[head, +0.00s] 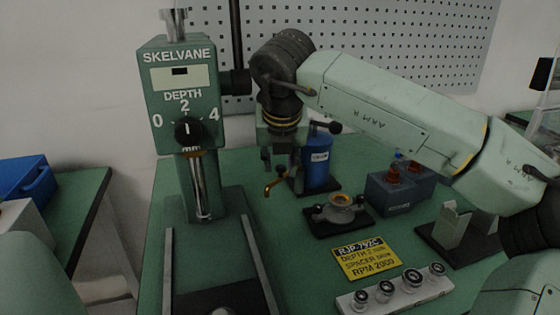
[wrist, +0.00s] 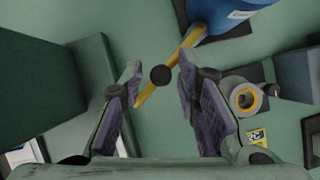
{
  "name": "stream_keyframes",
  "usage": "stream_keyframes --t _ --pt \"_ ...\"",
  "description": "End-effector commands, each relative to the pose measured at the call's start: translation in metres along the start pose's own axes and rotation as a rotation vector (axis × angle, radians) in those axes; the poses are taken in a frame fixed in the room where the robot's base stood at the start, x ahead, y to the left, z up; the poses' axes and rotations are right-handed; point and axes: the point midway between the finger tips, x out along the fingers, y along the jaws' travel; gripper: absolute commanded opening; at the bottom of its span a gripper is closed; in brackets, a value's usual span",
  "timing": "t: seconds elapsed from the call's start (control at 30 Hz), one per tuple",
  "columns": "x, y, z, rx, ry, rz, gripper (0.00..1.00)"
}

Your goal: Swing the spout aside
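The brass spout (head: 274,186) sticks out to the left from a blue cylinder (head: 320,170) on the green bench. In the wrist view the spout (wrist: 184,46) runs diagonally from the blue cylinder (wrist: 222,12) down to the left, with a dark round knob (wrist: 160,75) on it. My gripper (head: 280,160) is above the spout in the head view, pointing down. In the wrist view my gripper (wrist: 160,70) is open, with one finger on each side of the spout and knob. Neither finger clearly touches it. The exact height gap cannot be told.
A green SKELVANE press (head: 180,90) stands left of my gripper. A dark fixture with a ring (head: 340,203), a box with red knobs (head: 398,190), a yellow plate (head: 367,258) and a tray of round parts (head: 397,291) lie to the right and front.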

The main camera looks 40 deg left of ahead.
Motion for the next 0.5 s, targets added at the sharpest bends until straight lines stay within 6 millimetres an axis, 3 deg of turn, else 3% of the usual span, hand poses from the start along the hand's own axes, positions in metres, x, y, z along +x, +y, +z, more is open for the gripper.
stream_keyframes --t 0.5 --pt "-0.051 0.0 0.001 -0.001 -0.002 -0.001 0.29"
